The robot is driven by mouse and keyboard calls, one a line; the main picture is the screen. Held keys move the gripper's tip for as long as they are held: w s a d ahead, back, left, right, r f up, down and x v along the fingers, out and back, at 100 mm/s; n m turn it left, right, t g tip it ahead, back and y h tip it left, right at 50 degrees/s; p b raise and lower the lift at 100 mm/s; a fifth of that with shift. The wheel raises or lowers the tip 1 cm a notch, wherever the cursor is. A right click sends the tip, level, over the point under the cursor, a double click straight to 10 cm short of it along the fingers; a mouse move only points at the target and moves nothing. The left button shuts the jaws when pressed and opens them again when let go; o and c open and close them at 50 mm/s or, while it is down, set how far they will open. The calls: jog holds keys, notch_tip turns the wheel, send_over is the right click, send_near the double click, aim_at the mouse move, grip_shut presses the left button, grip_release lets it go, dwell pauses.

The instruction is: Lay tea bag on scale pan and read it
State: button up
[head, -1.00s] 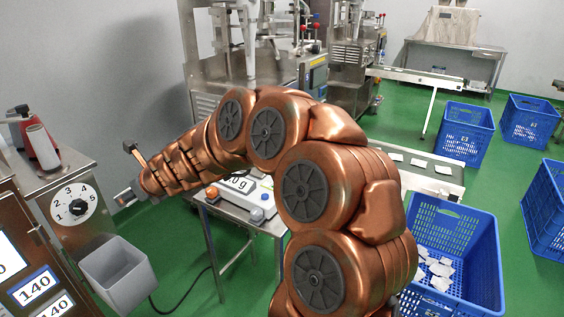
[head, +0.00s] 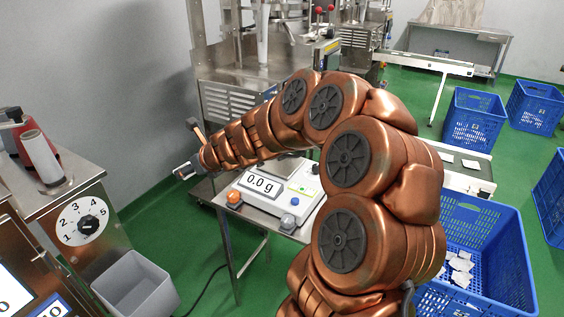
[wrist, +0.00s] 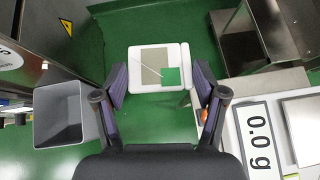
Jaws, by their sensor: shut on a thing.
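My gripper (wrist: 160,80) is shut on a tea bag (wrist: 152,58), a white-edged packet with a beige panel, a green tag and a string. In the wrist view the tea bag is held between the fingertips above the green floor. In the head view my gripper (head: 185,172) is left of the scale (head: 267,198), and the tea bag cannot be made out. The scale reads 0.0 g on its display (head: 261,184); the display also shows in the wrist view (wrist: 258,138). The metal scale pan (wrist: 304,125) is bare where visible, cut off by the picture's right edge.
The scale stands on a steel table, with my arm partly covering it. A grey bin (head: 137,287) stands below the dial cabinet (head: 83,222) at left. A blue crate (head: 510,262) with several white packets is at right. Steel machines (head: 235,90) stand behind.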

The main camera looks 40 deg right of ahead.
jog(key=s+d+f+m+h, duration=0.1)
jog(key=s+d, duration=0.4)
jog(key=d, duration=0.2)
jog(key=s+d+f+m+h, duration=0.1)
jog(key=s+d+f, duration=0.1)
jog(key=s+d, duration=0.4)
jog(key=s+d+f+m+h, duration=0.1)
jog(key=s+d+f, duration=0.1)
jog(key=s+d, duration=0.4)
jog(key=shift+d+m+h+b, duration=0.3)
jog(key=shift+d+m, duration=0.1)
jog(key=shift+d, duration=1.35)
send_near(279, 160)
jog(key=w, duration=0.3)
jog(key=shift+d+r, duration=0.15)
jog(key=shift+r, duration=0.05)
jog(key=shift+w+d, duration=0.2)
jog(key=shift+w, duration=0.35)
jog(key=shift+f+b, duration=0.35)
jog(key=shift+f, duration=1.4)
jog(key=shift+f, duration=0.15)
jog(key=o, duration=0.7)
